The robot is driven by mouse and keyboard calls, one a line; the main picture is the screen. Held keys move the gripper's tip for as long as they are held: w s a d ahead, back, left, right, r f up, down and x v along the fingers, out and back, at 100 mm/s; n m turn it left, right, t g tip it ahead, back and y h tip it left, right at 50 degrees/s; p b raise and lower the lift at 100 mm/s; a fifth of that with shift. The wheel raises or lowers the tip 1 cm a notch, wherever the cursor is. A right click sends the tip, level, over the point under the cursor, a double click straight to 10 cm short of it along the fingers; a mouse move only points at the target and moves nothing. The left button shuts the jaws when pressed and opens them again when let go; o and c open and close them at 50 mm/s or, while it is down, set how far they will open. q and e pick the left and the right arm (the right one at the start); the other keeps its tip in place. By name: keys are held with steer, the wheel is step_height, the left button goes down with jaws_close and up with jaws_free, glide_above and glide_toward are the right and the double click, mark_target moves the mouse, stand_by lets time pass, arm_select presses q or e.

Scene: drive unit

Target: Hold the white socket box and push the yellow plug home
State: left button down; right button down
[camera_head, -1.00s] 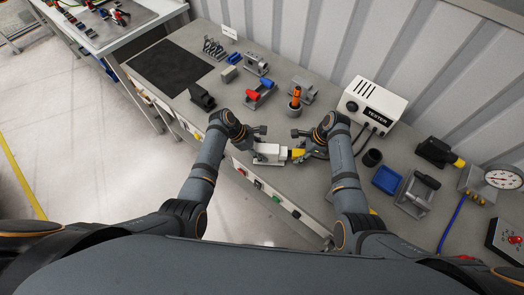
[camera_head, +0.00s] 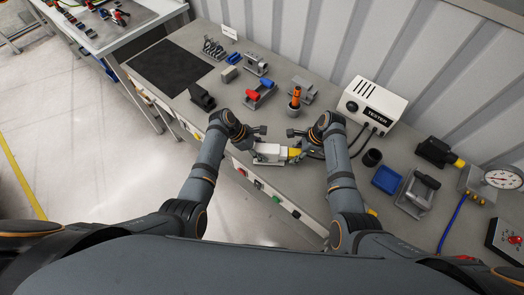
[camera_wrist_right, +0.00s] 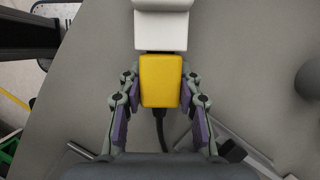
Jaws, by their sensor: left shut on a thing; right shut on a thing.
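The white socket box (camera_head: 267,150) is near the front edge of the bench, and my left gripper (camera_head: 259,143) is shut on it. The yellow plug (camera_head: 294,153) is at the box's right end, with my right gripper (camera_head: 298,147) shut on it. In the right wrist view the yellow plug (camera_wrist_right: 160,81) is between the fingers of my right gripper (camera_wrist_right: 160,100), in line with the white box (camera_wrist_right: 161,30). Plug and box faces meet or nearly meet; I cannot tell how deep the plug sits. A dark cable runs back from the plug.
A white tester box (camera_head: 371,103) stands at the back right. An orange-handled tool (camera_head: 295,97) stands in a holder behind my grippers. A black mat (camera_head: 170,66) lies at the left.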

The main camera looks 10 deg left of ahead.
steer(key=c, duration=0.8)
jaws_free()
steer(key=v, duration=1.2)
arm_select(q)
steer(key=c, duration=0.7)
jaws_free()
steer(key=v, duration=1.2)
